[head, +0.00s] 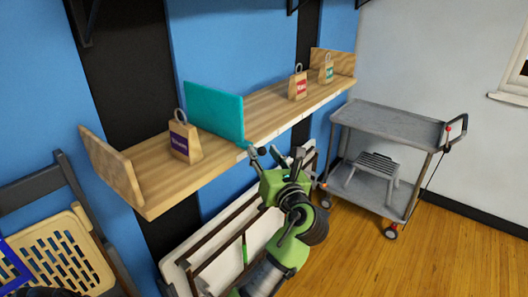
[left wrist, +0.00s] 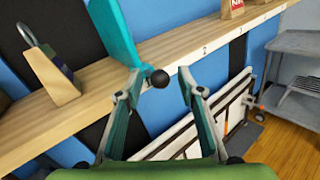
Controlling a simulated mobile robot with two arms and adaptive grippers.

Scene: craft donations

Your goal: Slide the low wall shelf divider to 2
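The low wall shelf (head: 155,180) is a long wooden board on the blue wall. Its divider (head: 214,111) is an upright teal panel, left of the shelf's middle; it also shows in the left wrist view (left wrist: 116,32). A dark round knob (left wrist: 158,79) sits by its front lower corner. The number 2 (left wrist: 205,50) is on the shelf's front edge, right of the divider. My left gripper (head: 275,157) is open in front of the shelf edge. In the left wrist view its fingertips (left wrist: 160,88) are apart with the knob between them, nearer the left one. My right gripper is not in view.
A grey cart (head: 385,122) is right of my arm. Folded boards lean below the shelf. The shelf top just right of the divider is clear.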

